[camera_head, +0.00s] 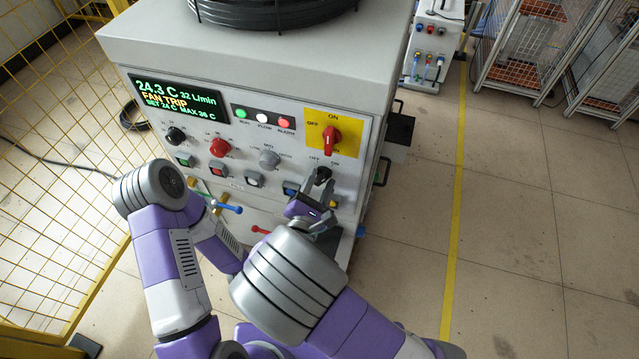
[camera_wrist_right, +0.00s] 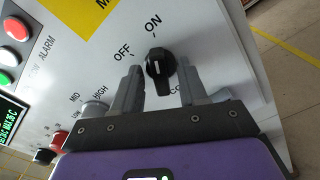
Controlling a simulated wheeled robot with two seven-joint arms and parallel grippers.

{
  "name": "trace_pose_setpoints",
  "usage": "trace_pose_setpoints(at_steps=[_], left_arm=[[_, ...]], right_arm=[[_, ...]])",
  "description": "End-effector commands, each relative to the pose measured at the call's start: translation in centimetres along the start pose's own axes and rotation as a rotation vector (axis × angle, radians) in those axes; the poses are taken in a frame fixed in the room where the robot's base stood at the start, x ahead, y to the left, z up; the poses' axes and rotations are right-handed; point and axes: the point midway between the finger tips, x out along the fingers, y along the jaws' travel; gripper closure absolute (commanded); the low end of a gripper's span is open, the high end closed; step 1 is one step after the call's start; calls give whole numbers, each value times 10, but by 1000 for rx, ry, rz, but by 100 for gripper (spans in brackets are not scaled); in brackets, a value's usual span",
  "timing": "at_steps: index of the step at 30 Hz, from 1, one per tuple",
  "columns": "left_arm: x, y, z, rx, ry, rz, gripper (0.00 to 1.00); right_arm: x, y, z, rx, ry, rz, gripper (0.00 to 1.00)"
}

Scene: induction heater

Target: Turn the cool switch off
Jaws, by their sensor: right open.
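The cool switch (camera_head: 323,173) is a black rotary knob at the lower right of the heater's front panel. In the right wrist view the knob (camera_wrist_right: 160,70) has a white mark pointing up toward the ON label, with OFF to the upper left. The lettering below it is partly hidden; only "CO" shows. My right gripper (camera_head: 315,189) is open at the knob. In the wrist view its fingers (camera_wrist_right: 160,84) stand on either side of the knob, with gaps visible. My left arm is folded in front of the panel, and its gripper cannot be seen.
A red rotary switch (camera_head: 331,140) on a yellow plate sits just above the knob. Grey (camera_head: 269,159), red (camera_head: 219,147) and black (camera_head: 175,135) knobs lie to the left. The display (camera_head: 179,97) reads FAN TRIP.

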Motion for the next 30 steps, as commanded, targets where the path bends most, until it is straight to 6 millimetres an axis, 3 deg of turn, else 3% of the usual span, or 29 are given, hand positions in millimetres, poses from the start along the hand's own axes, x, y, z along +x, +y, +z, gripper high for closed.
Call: trace_pose_setpoints(at_steps=[3,12,22,30], left_arm=[[0,0,0,0,0,0,100],[0,0,0,0,0,0,100],[-4,2,0,0,0,0,100],[-23,9,1,0,0,0,100]], right_arm=[[0,0,0,0,0,0,57],[0,0,0,0,0,-1,100],[0,0,1,-28,-1,-1,100],[0,1,3,-172,-2,-2,100]])
